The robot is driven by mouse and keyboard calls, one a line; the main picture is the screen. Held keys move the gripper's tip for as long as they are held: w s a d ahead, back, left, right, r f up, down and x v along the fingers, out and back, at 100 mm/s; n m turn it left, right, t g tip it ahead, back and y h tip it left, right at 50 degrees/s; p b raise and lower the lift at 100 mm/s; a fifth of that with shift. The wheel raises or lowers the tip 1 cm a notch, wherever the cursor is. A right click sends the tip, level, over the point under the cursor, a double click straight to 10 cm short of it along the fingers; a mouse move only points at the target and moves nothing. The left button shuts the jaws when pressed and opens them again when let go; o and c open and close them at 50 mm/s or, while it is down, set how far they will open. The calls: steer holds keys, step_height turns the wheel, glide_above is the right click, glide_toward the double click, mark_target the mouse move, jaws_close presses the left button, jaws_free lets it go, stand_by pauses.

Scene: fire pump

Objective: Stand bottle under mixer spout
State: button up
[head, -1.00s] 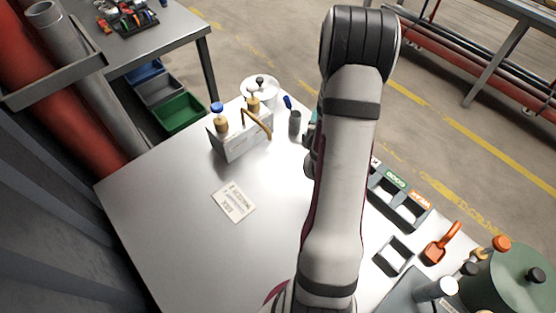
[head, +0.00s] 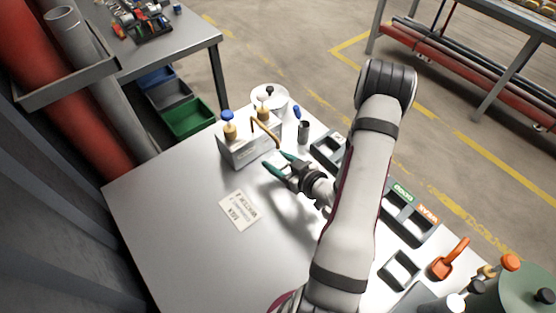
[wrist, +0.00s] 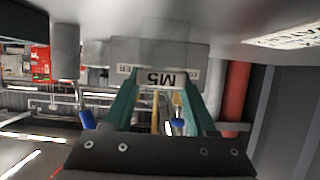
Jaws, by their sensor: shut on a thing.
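The mixer is a pale box (head: 250,145) at the back of the table, with a curved brass spout (head: 266,130) on its near right side and a blue-topped fitting (head: 228,125). My gripper (head: 276,163), with teal fingers, is low over the table just in front of the mixer, close to the spout. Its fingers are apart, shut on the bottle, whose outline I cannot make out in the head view. In the wrist view, an upside-down "M5" plate (wrist: 161,79) shows between the fingertips; I cannot tell whether it is on the bottle. The grey mixer box (wrist: 145,52) stands behind it.
A dark grey cylinder (head: 303,133) stands right of the spout, also showing in the wrist view (wrist: 65,50). A white lidded pot (head: 269,98) stands behind. A label card (head: 241,210) lies front left. Labelled holders (head: 408,218) line the right.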

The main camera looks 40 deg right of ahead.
steer(key=shift+f, duration=0.1)
steer(key=o, duration=1.4)
steer(key=shift+c, duration=0.2)
